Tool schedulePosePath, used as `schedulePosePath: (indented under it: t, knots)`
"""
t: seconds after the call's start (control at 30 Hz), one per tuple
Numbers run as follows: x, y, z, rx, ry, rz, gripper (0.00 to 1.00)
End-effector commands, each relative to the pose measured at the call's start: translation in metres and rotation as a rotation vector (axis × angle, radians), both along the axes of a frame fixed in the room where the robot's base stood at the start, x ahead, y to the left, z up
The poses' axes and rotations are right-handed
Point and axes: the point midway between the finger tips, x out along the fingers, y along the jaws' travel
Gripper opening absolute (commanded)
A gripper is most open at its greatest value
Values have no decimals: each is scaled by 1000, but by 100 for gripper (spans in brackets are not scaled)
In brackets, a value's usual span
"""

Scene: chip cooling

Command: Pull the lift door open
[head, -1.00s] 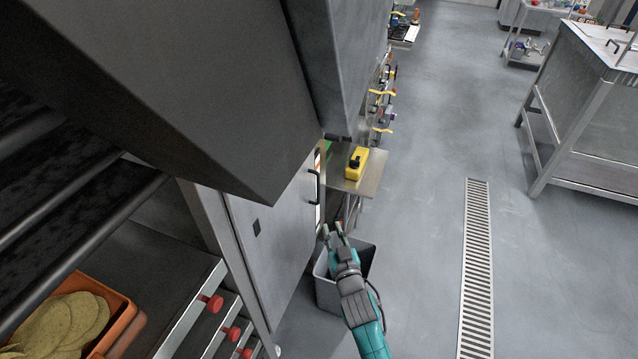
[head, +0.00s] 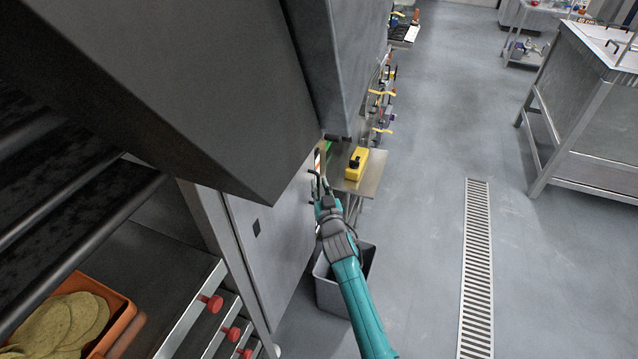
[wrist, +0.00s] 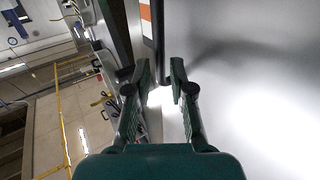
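The lift door (head: 268,232) is a grey metal panel left of centre in the head view, and its bright surface (wrist: 240,85) fills the right of the wrist view. Its black bar handle (head: 312,203) is near the far edge, partly hidden by my gripper (head: 319,187). In the wrist view my gripper (wrist: 161,78) is open, with one finger on each side of a dark upright bar (wrist: 160,40) that looks like the handle. The bar's lower end shows between or just beyond the fingertips. I cannot tell whether they touch it. The door appears shut.
A metal shelf (head: 371,183) with a yellow box-like item (head: 356,164) is just beyond the handle. A grey bin (head: 330,293) stands below my arm. A large dark hood (head: 170,90) overhangs the left. The floor with its drain grate (head: 476,270) is clear on the right.

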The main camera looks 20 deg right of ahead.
Motion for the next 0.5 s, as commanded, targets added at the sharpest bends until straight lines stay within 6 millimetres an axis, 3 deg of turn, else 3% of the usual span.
schedulePosePath:
  t: [0.2, 0.5]
  knots:
    - [16, -1, 0, 0, 0, 0, 22]
    - [18, -1, 0, 0, 0, 0, 22]
